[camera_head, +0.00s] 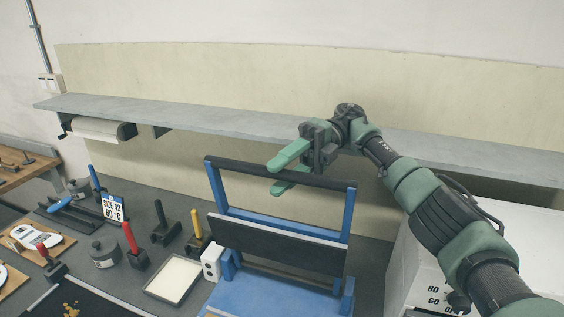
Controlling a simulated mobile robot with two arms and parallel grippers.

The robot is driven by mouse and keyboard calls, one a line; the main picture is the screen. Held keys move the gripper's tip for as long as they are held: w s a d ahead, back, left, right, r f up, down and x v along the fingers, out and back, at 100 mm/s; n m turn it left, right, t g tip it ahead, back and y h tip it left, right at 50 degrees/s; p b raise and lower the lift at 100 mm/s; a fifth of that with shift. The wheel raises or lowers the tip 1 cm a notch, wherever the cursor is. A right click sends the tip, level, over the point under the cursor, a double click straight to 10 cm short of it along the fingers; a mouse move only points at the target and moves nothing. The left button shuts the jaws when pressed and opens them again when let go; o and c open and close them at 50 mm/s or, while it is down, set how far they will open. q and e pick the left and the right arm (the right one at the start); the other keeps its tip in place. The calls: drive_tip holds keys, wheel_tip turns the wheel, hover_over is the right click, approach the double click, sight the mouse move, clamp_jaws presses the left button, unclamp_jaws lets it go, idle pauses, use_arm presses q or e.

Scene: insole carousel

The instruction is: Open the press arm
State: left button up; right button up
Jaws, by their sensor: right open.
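The press arm (218,190) is a blue frame with a black crossbar (325,181) along its top. It stands raised above the blue press base (265,293), with a dark plate (280,246) between its sides. My right gripper (275,177) is at the crossbar, left of its middle. Its two green fingers are apart, one above the bar and one below it. Whether either finger touches the bar cannot be told. My left gripper is not in view.
A grey shelf (230,122) runs along the wall behind the press. A white cabinet (425,262) with dials stands at the right. A white control box (211,262), a shallow tray (173,279) and several coloured-handled tools stand on the dark bench left of the press.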

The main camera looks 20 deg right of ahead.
drive_tip(key=shift+r, duration=0.1)
drive_tip(key=shift+r, duration=0.1)
wheel_tip(320, 180, up, 4)
drive_tip(key=shift+b, duration=0.35)
drive_tip(key=o, duration=0.6)
drive_tip(key=r, duration=0.1)
drive_tip(key=r+p, duration=0.1)
drive_tip(key=r, duration=0.2)
drive_tip(key=shift+w+r, duration=0.25)
drive_tip(key=r+p, duration=0.1)
drive_tip(key=r, duration=0.1)
drive_tip(key=r+p, duration=0.1)
drive_tip(key=p, duration=0.1)
drive_tip(key=w+r+p, duration=0.1)
drive_tip(key=r, duration=0.1)
drive_tip(key=shift+r+p, duration=0.3)
drive_tip(key=shift+p, duration=0.1)
drive_tip(key=c, duration=0.4)
drive_tip(key=r+p, duration=0.1)
drive_tip(key=s+r+p, duration=0.1)
drive_tip(key=r+p, duration=0.1)
drive_tip(key=s+r+p, duration=0.1)
drive_tip(key=shift+d+r, duration=0.15)
drive_tip(key=shift+r, duration=0.25)
drive_tip(key=shift+c, duration=1)
drive_tip(key=shift+w+r+p, duration=0.25)
drive_tip(key=shift+r+p, duration=0.05)
drive_tip(key=shift+p, duration=0.4)
